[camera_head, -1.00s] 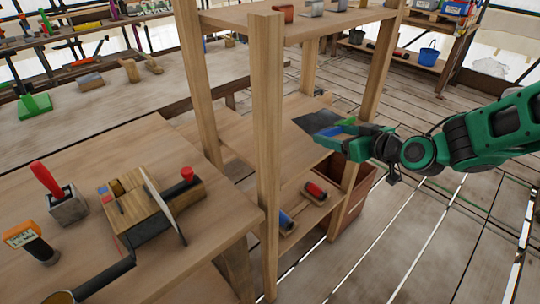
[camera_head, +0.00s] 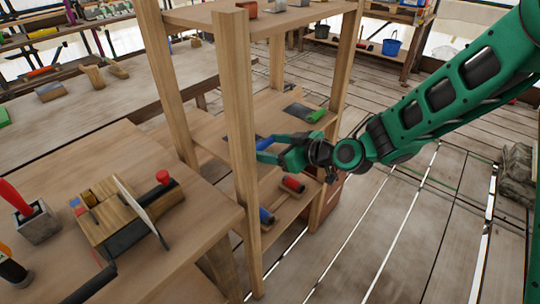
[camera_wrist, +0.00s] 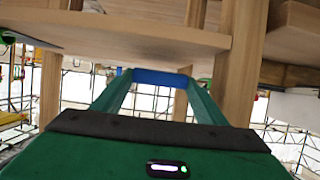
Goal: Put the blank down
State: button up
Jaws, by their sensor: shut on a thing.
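The blue piece (camera_head: 264,143), which I take to be the blank, is between the fingertips of my gripper (camera_head: 268,149). In the wrist view the blue blank (camera_wrist: 161,78) spans the gap between both green fingers. My gripper is shut on it at the wooden rack, just right of the front post (camera_head: 238,150). The blank appears near the middle shelf (camera_head: 272,106); I cannot tell whether it touches the board. The post and fingers may hide part of it.
A dark flat tool with a green end (camera_head: 306,112) lies on the middle shelf behind my gripper. Red (camera_head: 293,184) and blue (camera_head: 266,216) rollers lie on the lower shelf. Another rack post (camera_head: 335,130) stands to the right. The bench (camera_head: 190,230) at left holds tools.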

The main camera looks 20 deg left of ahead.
jog(key=shift+f, duration=1.6)
jog(key=shift+f, duration=0.1)
jog(key=o, duration=1.3)
jog(key=v, duration=1.2)
jog(key=shift+w+d, duration=0.1)
